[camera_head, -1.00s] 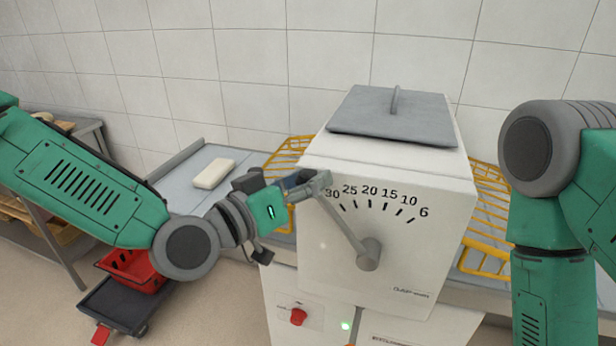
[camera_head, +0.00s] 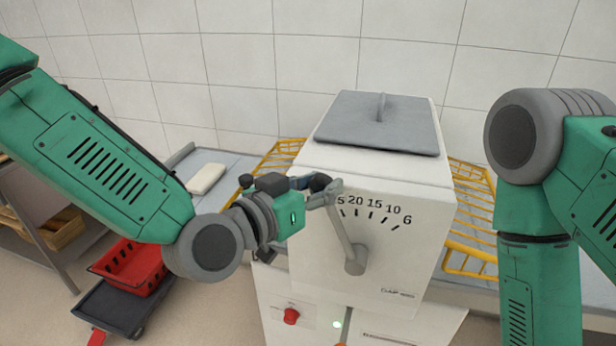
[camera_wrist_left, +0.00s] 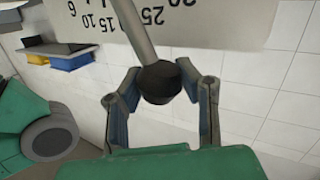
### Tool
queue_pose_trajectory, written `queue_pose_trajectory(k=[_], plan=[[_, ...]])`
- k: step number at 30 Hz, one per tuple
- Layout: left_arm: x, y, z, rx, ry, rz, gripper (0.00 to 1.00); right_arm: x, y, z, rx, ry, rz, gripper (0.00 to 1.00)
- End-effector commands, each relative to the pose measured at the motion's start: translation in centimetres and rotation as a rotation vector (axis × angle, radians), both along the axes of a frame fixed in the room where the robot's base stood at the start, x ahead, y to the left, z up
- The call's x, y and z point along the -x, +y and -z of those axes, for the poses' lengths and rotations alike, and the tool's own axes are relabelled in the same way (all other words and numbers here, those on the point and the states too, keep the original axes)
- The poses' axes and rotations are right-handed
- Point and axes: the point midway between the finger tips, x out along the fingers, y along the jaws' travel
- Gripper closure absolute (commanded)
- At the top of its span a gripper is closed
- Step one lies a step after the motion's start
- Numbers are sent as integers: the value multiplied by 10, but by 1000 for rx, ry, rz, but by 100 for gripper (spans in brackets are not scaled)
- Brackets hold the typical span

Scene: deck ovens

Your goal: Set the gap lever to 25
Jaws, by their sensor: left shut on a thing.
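The gap lever (camera_head: 340,228) is a grey bar on a pivot at the front of the white machine (camera_head: 310,240). It leans up and left across the printed scale (camera_head: 376,213). In the head view it lies near the 25, whose first digit is hidden; the 30 is also covered. My left gripper (camera_head: 325,190) is shut on the lever's dark round knob (camera_wrist_left: 158,82). The wrist view shows one finger on each side of the knob. My right gripper is out of view; only part of that arm shows at the right.
A grey lid (camera_head: 375,125) with a handle tops the machine. Yellow wire racks (camera_head: 470,220) stand on both sides. A red knob (camera_head: 291,316) and green light (camera_head: 337,324) sit below. A red basket (camera_head: 130,268) is at the lower left.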

Motion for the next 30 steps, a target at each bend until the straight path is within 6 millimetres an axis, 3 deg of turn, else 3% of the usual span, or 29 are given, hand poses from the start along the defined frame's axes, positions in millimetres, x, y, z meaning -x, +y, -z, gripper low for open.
queue_pose_trajectory(k=[9, 10, 11, 22, 30], plan=[[0, -1, 0, -4, -4, 1, 100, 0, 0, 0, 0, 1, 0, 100], [0, -1, 0, -4, -4, 1, 61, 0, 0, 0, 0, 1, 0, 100], [0, -1, 0, -4, -4, 0, 58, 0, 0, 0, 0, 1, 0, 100], [4, 3, -1, -4, -3, 0, 58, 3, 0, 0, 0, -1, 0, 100], [35, 34, -6, -4, -2, 1, 58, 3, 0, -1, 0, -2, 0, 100]])
